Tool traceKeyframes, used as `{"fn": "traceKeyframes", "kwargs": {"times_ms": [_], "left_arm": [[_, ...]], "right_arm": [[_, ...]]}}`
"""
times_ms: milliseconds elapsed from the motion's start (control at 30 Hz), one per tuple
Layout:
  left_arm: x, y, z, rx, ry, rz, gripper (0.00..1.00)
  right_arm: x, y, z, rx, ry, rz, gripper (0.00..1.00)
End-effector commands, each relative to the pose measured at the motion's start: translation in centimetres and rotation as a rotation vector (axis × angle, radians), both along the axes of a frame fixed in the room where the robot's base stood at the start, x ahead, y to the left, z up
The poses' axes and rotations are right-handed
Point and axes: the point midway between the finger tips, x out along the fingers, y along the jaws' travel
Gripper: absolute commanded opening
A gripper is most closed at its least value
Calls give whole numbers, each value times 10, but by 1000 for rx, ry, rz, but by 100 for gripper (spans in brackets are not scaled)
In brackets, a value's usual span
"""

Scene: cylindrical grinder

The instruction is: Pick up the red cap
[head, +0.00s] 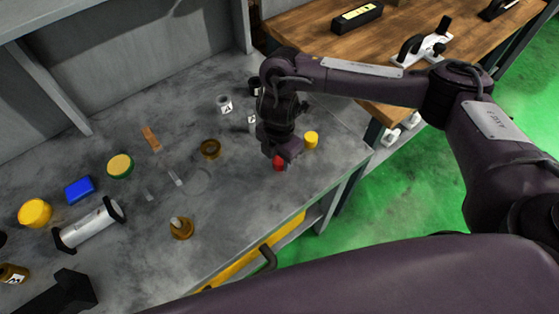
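The red cap (279,163) stands on the grey workbench near its front right edge, and its upper part is covered by my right gripper. My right gripper (281,153) points down at the cap, with its fingers right at or around it. The finger gap is hidden from this angle, so I cannot tell whether it grips the cap.
A yellow cap (311,139) stands just right of the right gripper. A brown ring (210,149), a brass-coloured part (181,228), a green-rimmed yellow disc (120,166), a blue block (79,189) and a clear cylinder (90,225) lie further left. A wooden table (310,30) stands behind.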

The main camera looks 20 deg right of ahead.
Motion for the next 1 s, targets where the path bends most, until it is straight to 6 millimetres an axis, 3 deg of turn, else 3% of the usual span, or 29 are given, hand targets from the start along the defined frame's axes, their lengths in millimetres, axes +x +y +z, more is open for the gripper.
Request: {"fn": "traceKeyframes", "kwargs": {"times_ms": [33,200,567,767,1000], "left_arm": [[0,0,0,0,-1,0,36],[1,0,0,-1,-2,1,36],[2,0,3,0,-3,2,36],[2,0,14,0,-3,2,36],[2,0,26,0,-4,2,36]], "right_arm": [[0,0,0,0,0,0,34],[0,0,0,0,0,0,16],[1,0,9,0,-2,2,16],[2,0,43,0,-7,2,16],[2,0,112,-2,-9,2,16]]}}
